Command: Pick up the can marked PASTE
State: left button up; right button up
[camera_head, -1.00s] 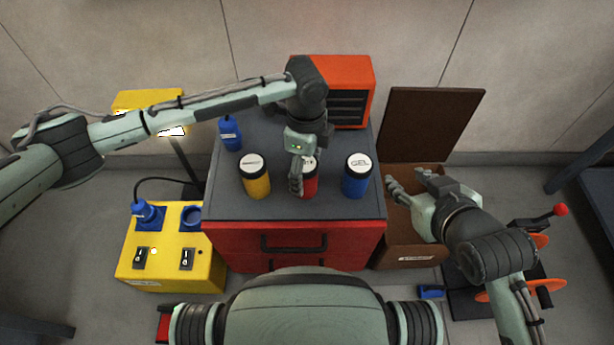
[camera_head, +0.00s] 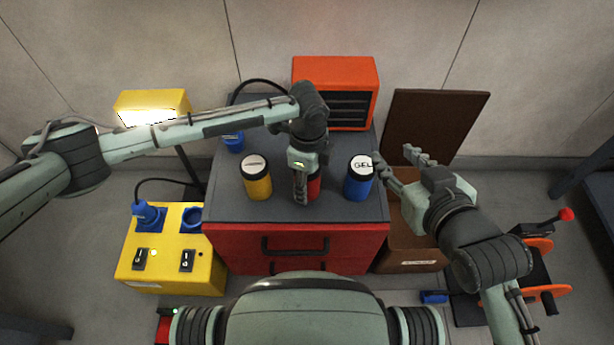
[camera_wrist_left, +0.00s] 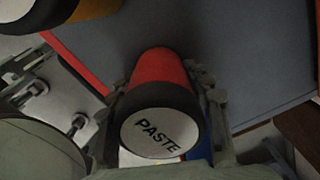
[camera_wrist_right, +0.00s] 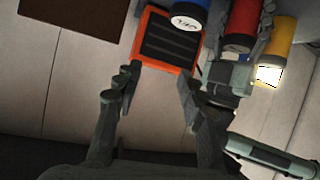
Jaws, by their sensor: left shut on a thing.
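The red can marked PASTE (camera_head: 314,187) stands between the yellow can and the blue can on the cabinet top, partly hidden by my left gripper (camera_head: 301,190). In the left wrist view the can (camera_wrist_left: 160,125) shows its white lid with PASTE on it, between the two fingers. My left gripper is shut on this can. Whether the can touches the top is hard to tell. My right gripper (camera_head: 396,160) is open and empty, right of the blue can. In the right wrist view its fingers (camera_wrist_right: 158,78) are spread wide with nothing between them.
The blue GEL can (camera_head: 359,179) and a yellow can (camera_head: 256,178) flank the red one. An orange unit (camera_head: 334,70) stands at the back of the cabinet (camera_head: 230,205). A brown open-lidded box (camera_head: 408,250) is at right, a yellow switch box (camera_head: 170,265) at left.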

pick_arm(q)
jog(key=c, duration=0.5)
